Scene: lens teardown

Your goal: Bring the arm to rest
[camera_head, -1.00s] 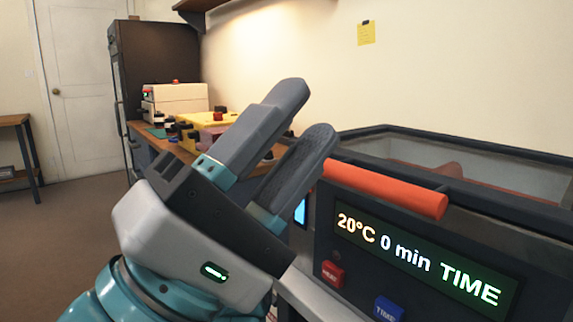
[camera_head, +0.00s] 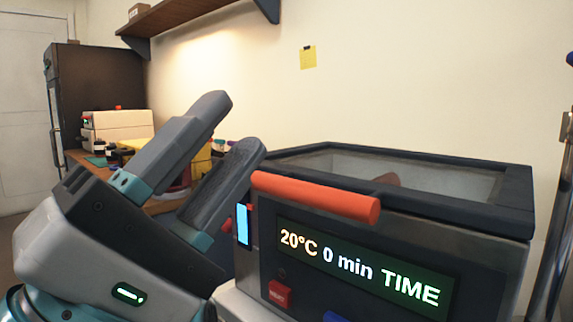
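My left gripper (camera_head: 226,125) is at the left, close to the camera, with its two grey fingers pointing up and to the right. The fingers stand apart with a clear gap and nothing between them, so it is open. Its fingertips are left of the orange handle (camera_head: 315,196) on the front of a dark machine. I cannot tell whether a finger touches the handle's end. My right gripper is not in view.
The machine's display (camera_head: 365,268) reads 20°C 0 min TIME, with a red button (camera_head: 279,293) below. A wooden bench (camera_head: 165,205) with several items lies behind the gripper. A shelf (camera_head: 190,14) hangs above.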

